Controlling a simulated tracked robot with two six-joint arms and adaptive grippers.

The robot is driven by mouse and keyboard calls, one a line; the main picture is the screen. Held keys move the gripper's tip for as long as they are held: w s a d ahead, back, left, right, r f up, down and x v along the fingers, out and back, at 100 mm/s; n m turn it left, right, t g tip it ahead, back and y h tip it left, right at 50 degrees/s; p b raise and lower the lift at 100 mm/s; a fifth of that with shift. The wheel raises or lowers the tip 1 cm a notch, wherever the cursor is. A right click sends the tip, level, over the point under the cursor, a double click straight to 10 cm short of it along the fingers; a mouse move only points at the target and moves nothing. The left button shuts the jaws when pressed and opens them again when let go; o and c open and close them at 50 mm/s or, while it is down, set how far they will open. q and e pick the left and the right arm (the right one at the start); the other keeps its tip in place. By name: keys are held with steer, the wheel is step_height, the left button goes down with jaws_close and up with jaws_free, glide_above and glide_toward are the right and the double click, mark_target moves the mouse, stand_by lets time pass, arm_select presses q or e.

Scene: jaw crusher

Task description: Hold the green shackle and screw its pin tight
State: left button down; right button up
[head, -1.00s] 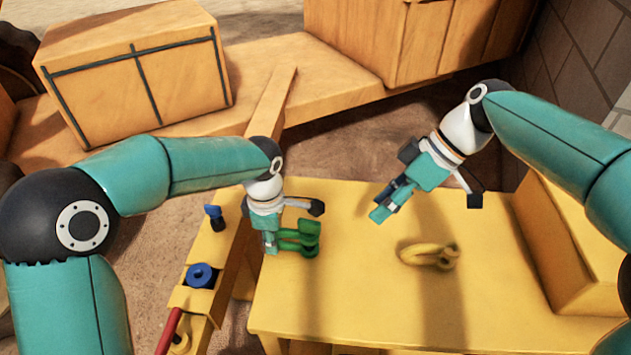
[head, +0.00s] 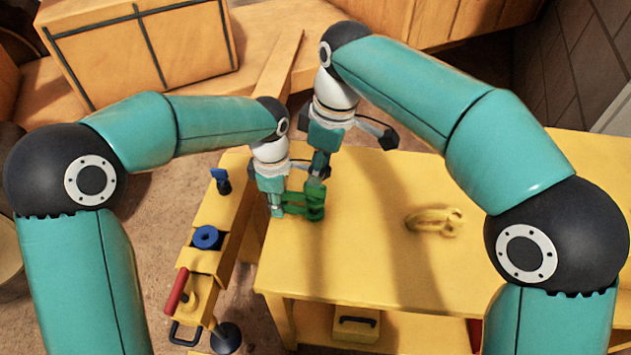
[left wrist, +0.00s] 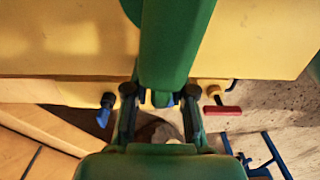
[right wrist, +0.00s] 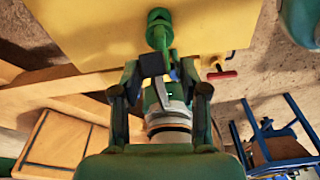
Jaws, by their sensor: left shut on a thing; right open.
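The green shackle (head: 308,206) is held just above the yellow table, near its left edge. My left gripper (head: 278,206) is shut on the shackle's left side. The shackle fills the top middle of the left wrist view (left wrist: 175,40), beyond the left fingers (left wrist: 160,95). My right gripper (head: 317,178) is open, close above the shackle. In the right wrist view the shackle (right wrist: 158,28) is just beyond the open right fingers (right wrist: 165,75), with my left gripper between and below them. I cannot make out the pin clearly, nor whether the right fingers touch anything.
A yellow shackle-like piece (head: 435,222) lies on the yellow table (head: 370,260), right of the grippers. A side rail to the left carries a blue-headed piece (head: 221,180), a blue disc (head: 207,237) and a red handle (head: 177,290). The table's right part is clear.

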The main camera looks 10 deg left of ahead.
mark_target(315, 200)
steer(key=shift+a+f, duration=0.25)
steer(key=shift+f, duration=1.3)
steer(key=shift+a+f, duration=0.2)
steer(key=shift+f, duration=1.35)
jaws_close()
